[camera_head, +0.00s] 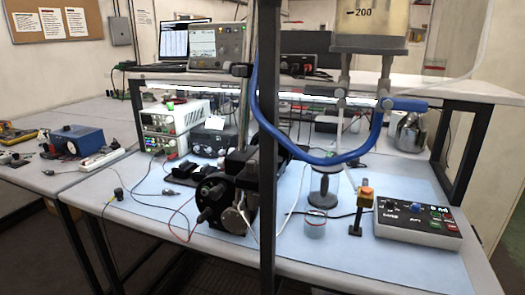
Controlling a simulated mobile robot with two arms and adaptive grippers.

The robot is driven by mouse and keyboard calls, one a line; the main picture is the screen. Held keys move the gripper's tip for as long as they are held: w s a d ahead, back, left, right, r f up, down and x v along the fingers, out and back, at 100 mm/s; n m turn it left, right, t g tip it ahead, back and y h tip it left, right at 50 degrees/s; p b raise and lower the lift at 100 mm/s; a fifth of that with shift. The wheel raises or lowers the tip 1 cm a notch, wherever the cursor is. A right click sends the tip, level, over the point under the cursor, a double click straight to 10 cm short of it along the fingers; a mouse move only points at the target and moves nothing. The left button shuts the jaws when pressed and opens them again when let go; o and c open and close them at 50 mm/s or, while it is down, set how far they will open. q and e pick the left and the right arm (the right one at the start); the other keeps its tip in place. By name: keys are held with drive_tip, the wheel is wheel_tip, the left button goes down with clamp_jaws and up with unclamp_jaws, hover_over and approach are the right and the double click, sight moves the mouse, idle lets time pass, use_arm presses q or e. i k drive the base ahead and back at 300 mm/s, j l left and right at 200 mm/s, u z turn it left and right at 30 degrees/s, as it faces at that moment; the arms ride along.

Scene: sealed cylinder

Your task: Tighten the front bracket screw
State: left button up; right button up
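Neither of my grippers shows in the head view. A clear cylinder (372,18) with a "-200" marking stands at the top right, cut off by the picture's top edge. I cannot make out a front bracket screw at this size, nor tell how tight any screw is.
A dark vertical post (268,120) crosses the foreground. Cables lie loose. The mat's front edge is mostly clear.

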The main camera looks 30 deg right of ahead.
sight(221, 161)
drive_tip(key=i+j+z, duration=0.2)
drive_tip(key=z, duration=0.2)
drive_tip(key=i+j+z, duration=0.15)
drive_tip(key=j+z, duration=0.25)
drive_tip(key=i+j+z, duration=0.1)
drive_tip(key=j+z, duration=1.05)
drive_tip(key=i+j+z, duration=0.3)
drive_tip(key=i+j, duration=0.3)
drive_tip(key=i, duration=0.1)
